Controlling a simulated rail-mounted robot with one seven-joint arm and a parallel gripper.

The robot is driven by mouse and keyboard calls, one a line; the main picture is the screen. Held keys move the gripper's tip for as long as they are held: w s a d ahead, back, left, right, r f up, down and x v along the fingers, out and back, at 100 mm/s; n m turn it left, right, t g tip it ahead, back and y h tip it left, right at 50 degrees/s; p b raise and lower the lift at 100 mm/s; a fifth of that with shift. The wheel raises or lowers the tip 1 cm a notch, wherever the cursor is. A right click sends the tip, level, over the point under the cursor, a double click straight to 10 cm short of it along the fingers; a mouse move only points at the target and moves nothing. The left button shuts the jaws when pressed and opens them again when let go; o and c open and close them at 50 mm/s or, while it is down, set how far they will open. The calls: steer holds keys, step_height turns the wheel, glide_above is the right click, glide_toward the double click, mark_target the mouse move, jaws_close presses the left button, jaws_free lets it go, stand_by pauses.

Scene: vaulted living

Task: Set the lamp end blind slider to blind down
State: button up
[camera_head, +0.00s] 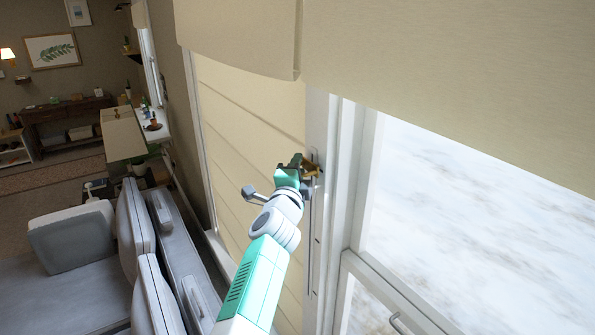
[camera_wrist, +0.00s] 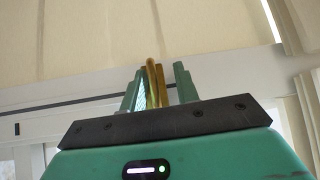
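A brass slider handle (camera_head: 311,170) sits near the upper end of a narrow vertical track (camera_head: 311,240) on the white window post. My gripper (camera_head: 297,163) is at the handle. In the wrist view the brass handle (camera_wrist: 154,80) stands between the two green fingers of my gripper (camera_wrist: 158,85). It is close to the left finger, with a small gap to the right finger. Contact is not clear. A cream blind (camera_head: 255,125) with horizontal folds hangs down left of the post, on the side of the table lamp (camera_head: 123,135).
Another cream blind (camera_head: 450,80) covers the upper part of the right window, with bare glass (camera_head: 480,200) below. A grey sofa (camera_head: 70,240) stands at lower left beside the wall. A grey lever-like part (camera_head: 254,194) shows left of my wrist.

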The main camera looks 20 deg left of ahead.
steer(key=shift+s, duration=0.1)
steer(key=p+v, duration=0.2)
steer(key=v, duration=0.5)
steer(key=shift+s+d, duration=0.15)
steer(key=shift+s, duration=0.1)
steer(key=s+d+r+n+t+h, duration=0.2)
steer(key=s+d+r+n, duration=0.15)
steer(key=d+r, duration=0.6)
steer(key=s+d+r+n+t+h, duration=0.1)
steer(key=s+d+r+n, duration=0.35)
steer(key=d, duration=0.85)
steer(key=s+d+r+n+t, duration=0.1)
steer(key=s+d+r+n, duration=0.2)
steer(key=s, duration=0.9)
steer(key=s+d+r+n+t+h, duration=0.1)
steer(key=s+d+r+n+t, duration=0.1)
steer(key=s+r, duration=0.5)
steer(key=s, duration=0.5)
steer(key=shift+d+r+n, duration=0.2)
steer(key=shift+d+n, duration=0.15)
steer(key=shift+n, duration=0.05)
